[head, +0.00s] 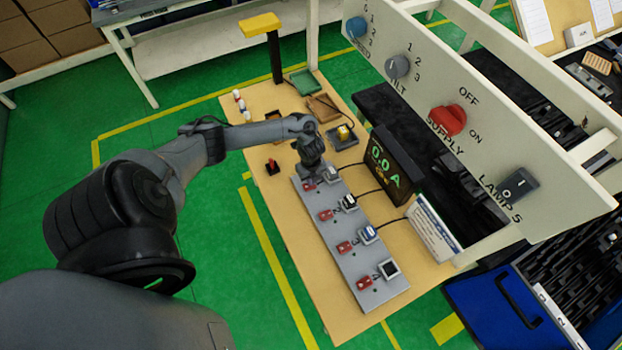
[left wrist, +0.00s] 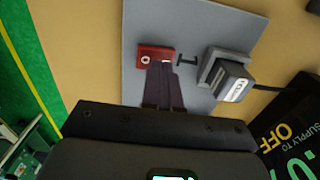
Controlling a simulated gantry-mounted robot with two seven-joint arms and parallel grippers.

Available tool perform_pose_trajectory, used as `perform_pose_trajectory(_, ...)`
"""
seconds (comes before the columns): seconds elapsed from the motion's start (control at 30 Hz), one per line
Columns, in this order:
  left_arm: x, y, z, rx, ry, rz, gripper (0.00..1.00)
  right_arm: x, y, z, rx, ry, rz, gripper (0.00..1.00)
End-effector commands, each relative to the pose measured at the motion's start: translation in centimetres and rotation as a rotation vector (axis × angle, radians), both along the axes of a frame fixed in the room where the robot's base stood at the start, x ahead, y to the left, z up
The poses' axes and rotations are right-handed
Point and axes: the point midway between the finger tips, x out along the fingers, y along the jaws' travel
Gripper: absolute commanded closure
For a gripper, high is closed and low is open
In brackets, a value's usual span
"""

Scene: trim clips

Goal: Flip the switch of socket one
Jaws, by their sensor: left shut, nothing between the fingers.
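A grey socket strip (head: 345,240) lies on the wooden table with several sockets in a row, each with a red switch beside it. My left gripper (head: 312,176) is shut and empty, pointing down at the far end of the strip. In the left wrist view its fingertips (left wrist: 160,68) are at the red switch (left wrist: 152,52) of the end socket, overlapping its lower edge; contact cannot be told. A white circle mark shows on the switch. A dark "1" mark (left wrist: 187,61) is beside it. A plug (left wrist: 232,82) sits in that socket. My right gripper is out of view.
A black display (head: 388,165) reading 0.0 A stands right of the strip, with cables running towards it. A white panel (head: 440,80) with knobs and a lamp switch spans the upper right. A small red-topped device (head: 272,166) stands left of the strip.

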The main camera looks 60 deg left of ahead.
Motion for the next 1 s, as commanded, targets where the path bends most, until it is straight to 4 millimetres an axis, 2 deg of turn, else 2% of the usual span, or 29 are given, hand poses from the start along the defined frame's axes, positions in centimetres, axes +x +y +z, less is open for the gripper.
perform_pose_trajectory(0.03,0.1,0.1,1.2,0.001,-0.001,0.001,1.0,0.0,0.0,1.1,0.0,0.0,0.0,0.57)
perform_pose_trajectory(0.2,0.2,0.3,3.8,0.0,-0.001,0.005,1.0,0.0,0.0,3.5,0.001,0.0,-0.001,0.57)
perform_pose_trajectory(0.27,0.6,0.3,4.3,0.001,-0.005,0.003,1.0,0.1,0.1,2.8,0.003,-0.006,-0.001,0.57)
perform_pose_trajectory(0.6,1.9,0.3,10.3,0.002,-0.003,0.004,1.0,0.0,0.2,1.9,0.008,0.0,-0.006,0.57)
perform_pose_trajectory(0.8,2.2,0.3,12.1,0.001,-0.002,0.004,1.0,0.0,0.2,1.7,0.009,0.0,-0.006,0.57)
perform_pose_trajectory(1.0,2.3,0.3,12.7,0.001,0.0,0.006,1.0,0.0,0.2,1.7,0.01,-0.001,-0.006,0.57)
